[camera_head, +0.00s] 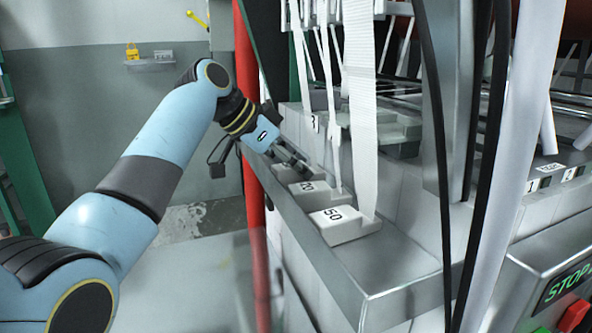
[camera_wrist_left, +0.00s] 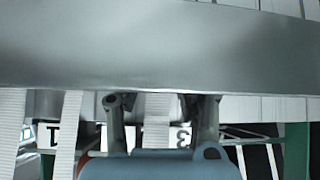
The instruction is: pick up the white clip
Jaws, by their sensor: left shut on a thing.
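My left gripper (camera_head: 298,163) reaches in from the left to the row of numbered white blocks on the metal ledge. In the left wrist view its two fingers (camera_wrist_left: 160,112) stand either side of a white clip (camera_wrist_left: 158,104) with a white strap below it in the picture, and they are shut on it. A dark "3" shows beside the right finger. In the head view the gripper hides most of what it holds. White blocks marked 50 (camera_head: 343,226) and 20 (camera_head: 306,190) sit nearer on the ledge. My right gripper is not in view.
White webbing straps (camera_head: 361,110) hang down to the blocks. A red post (camera_head: 258,215) stands left of the metal ledge (camera_head: 378,283). Black cables and a white pole (camera_head: 510,150) rise at the right, above a STOP panel (camera_head: 562,287).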

